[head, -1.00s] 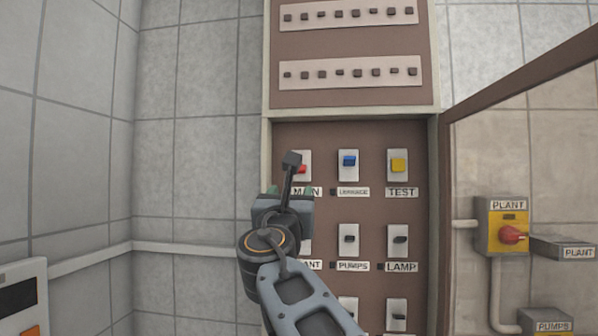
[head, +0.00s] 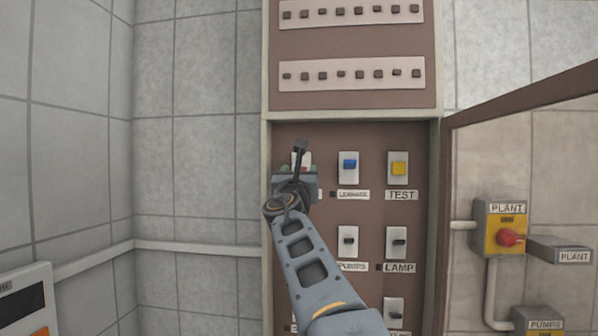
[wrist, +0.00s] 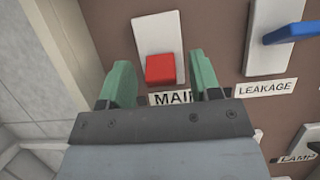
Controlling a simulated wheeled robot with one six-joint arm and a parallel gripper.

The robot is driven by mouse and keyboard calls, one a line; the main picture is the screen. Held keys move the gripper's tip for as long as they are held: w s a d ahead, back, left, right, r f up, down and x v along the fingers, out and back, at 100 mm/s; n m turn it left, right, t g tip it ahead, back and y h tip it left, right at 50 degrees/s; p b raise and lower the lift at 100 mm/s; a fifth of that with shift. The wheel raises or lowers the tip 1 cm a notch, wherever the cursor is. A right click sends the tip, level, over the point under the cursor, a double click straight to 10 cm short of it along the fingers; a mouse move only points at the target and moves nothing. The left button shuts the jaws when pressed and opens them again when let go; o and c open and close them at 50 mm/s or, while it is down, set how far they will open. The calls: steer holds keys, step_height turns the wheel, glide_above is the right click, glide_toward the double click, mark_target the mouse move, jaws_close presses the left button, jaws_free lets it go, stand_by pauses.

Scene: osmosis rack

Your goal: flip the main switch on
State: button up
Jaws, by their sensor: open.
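The main switch shows in the wrist view as a red toggle (wrist: 161,69) on a white plate (wrist: 157,33), above a label reading "MAI", its end hidden by my gripper. My gripper (wrist: 163,75) is open, with one green finger on each side of the red toggle. I cannot tell whether the fingers touch it. In the head view my gripper (head: 297,172) covers most of the main switch, and only a small part of its plate shows.
To the right are the blue leakage switch (head: 349,164) and the yellow test switch (head: 399,168). Below are the pumps switch (head: 348,240) and lamp switch (head: 397,241). An open cabinet door frame (head: 520,97) stands at the right, by a yellow plant box with a red knob (head: 509,237).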

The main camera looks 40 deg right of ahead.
steer(key=c, duration=0.9)
